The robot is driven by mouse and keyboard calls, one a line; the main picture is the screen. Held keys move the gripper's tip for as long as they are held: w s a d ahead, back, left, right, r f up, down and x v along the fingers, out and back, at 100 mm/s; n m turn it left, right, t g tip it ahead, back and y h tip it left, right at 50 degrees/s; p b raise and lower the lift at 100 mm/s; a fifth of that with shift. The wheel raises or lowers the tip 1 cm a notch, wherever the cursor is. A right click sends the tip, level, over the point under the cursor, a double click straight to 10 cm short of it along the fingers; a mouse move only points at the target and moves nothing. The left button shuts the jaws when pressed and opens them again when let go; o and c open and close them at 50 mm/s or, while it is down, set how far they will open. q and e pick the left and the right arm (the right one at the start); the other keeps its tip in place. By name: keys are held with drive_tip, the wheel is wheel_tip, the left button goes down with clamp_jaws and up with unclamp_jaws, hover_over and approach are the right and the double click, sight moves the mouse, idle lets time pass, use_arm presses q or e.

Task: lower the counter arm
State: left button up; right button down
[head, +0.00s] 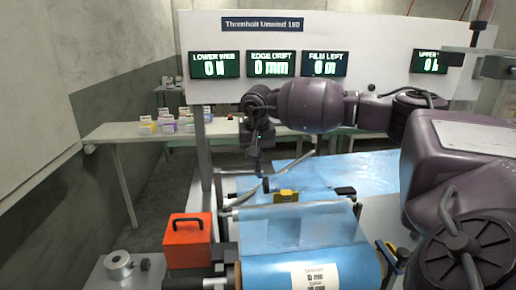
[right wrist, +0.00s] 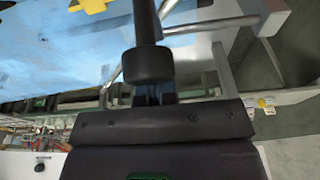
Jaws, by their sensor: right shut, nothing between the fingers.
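A slim curved metal arm (head: 238,198), which I take to be the counter arm, rises to the right above the film at the machine's left side. Metal rods also cross the top of the right wrist view (right wrist: 215,25), but I cannot tell which is the counter arm. My right gripper (head: 265,185) points down beside the curved arm and is shut and empty. In the right wrist view a dark cylindrical piece (right wrist: 148,66) stands in front of my fingers and partly hides them. I cannot tell whether the gripper touches the metal arm. My left gripper is not in view.
Blue film (head: 310,225) runs over a roller with a labelled blue roll (head: 310,272) in front. A yellow piece (head: 286,196) sits on the film. A red box (head: 187,240) and a round metal part (head: 118,265) stand at the left. A display board (head: 350,30) rises behind.

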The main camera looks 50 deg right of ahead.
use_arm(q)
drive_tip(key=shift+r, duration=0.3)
use_arm(e)
drive_tip(key=shift+s+a, duration=0.15)
drive_tip(key=shift+s, duration=0.05)
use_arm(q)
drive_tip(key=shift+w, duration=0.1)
use_arm(e)
drive_tip(key=shift+r, duration=0.1)
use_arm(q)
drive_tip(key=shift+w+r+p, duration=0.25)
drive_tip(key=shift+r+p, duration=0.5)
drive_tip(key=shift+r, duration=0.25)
use_arm(e)
wheel_tip(320, 180, up, 9)
drive_tip(key=w+d, duration=0.1)
drive_tip(key=shift+w+d, duration=0.15)
drive_tip(key=shift+w, duration=0.1)
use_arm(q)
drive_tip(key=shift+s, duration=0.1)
